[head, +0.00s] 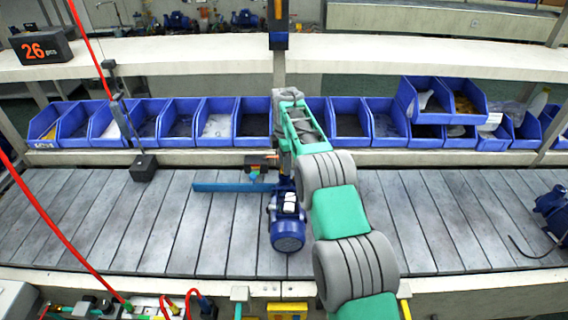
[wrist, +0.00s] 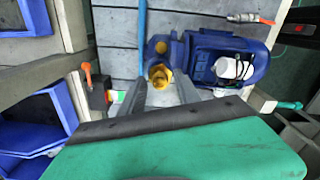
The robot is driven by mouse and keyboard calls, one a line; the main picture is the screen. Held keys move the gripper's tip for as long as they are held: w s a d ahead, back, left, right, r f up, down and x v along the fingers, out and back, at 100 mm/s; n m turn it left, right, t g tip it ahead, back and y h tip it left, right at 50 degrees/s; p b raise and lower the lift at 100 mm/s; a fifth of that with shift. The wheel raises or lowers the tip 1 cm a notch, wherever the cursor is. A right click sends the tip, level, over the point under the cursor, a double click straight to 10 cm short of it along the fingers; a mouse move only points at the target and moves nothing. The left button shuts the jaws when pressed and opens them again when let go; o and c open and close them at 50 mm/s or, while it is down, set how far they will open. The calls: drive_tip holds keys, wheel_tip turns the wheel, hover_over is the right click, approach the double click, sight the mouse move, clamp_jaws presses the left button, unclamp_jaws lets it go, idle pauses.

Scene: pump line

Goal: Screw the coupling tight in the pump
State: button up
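The blue pump (head: 288,226) sits on the slatted conveyor, just below the end of my arm in the head view. In the wrist view the pump (wrist: 228,58) lies at upper right, with a white box on its motor body. The brass-yellow coupling (wrist: 160,75) is at the pump's left end, in its blue housing. My gripper (wrist: 158,82) points at the coupling, with one grey finger on each side of it. The fingers are apart, with narrow gaps to the coupling; contact cannot be made out. In the head view my arm hides the fingertips and coupling.
A blue bar (head: 235,187) extends left from near the pump. A small dark device with an orange handle (wrist: 87,75) stands left of my gripper. Blue bins (head: 218,124) line the shelf behind. Another blue pump (head: 552,212) is at far right. The conveyor's left is largely clear.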

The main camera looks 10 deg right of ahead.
drive_tip(key=n, duration=0.3)
drive_tip(key=shift+n, duration=0.3)
drive_tip(key=shift+c, duration=0.3)
clamp_jaws()
idle(0.5)
drive_tip(key=m, duration=0.3)
drive_tip(key=shift+m, duration=0.3)
